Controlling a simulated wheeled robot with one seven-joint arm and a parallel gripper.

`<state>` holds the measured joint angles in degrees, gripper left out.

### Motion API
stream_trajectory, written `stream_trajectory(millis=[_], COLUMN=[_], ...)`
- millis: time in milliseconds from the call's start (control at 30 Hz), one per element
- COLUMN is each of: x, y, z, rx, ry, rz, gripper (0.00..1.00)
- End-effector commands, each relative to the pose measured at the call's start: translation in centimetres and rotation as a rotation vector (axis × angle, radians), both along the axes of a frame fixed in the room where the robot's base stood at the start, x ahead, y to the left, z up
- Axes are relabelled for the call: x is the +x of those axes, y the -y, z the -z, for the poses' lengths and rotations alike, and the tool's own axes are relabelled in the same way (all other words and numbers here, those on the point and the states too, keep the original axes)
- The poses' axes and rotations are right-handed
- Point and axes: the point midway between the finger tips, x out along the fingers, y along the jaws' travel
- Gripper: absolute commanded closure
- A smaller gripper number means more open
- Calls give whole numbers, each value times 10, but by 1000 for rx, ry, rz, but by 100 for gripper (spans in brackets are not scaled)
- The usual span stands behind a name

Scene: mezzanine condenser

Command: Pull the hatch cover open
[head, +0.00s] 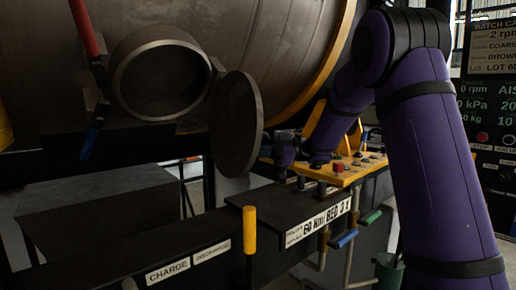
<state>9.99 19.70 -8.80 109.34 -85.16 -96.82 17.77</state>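The round metal hatch cover (237,124) stands swung out to the right of its opening, seen at a slant, apart from the rim on its left side. The thick ring of the hatch opening (122,77) on the big steel drum is uncovered, with a dark grey inside. My purple arm comes down from the upper right. My gripper (278,150) is small and dark, just right of the cover's right edge. Its fingers are hard to make out, and I cannot tell whether it touches the cover or is open.
A yellow control panel (345,172) with buttons lies right of the cover. A yellow-topped post (249,230) stands in front. A red-handled lever (84,28) and a blue-tipped one (91,138) hang left of the opening. A dark labelled ledge (130,250) runs along the front.

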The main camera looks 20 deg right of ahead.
Motion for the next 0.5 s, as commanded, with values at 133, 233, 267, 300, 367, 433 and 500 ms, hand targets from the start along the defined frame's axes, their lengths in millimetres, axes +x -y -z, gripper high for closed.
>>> stream_trajectory(millis=[133, 233, 267, 300, 367, 433, 500], x=[1, 1, 1, 1, 1, 1, 1], y=[2, 2, 2, 2, 2, 1, 1], z=[0, -1, -1, -1, -1, -1, -1], rx=[0, 0, 0, 0, 0, 0, 0], ry=[0, 1, 1, 1, 2, 2, 2], rz=[4, 4, 4, 4, 5, 4, 4], gripper=[100, 100, 100, 100, 74, 58, 52])
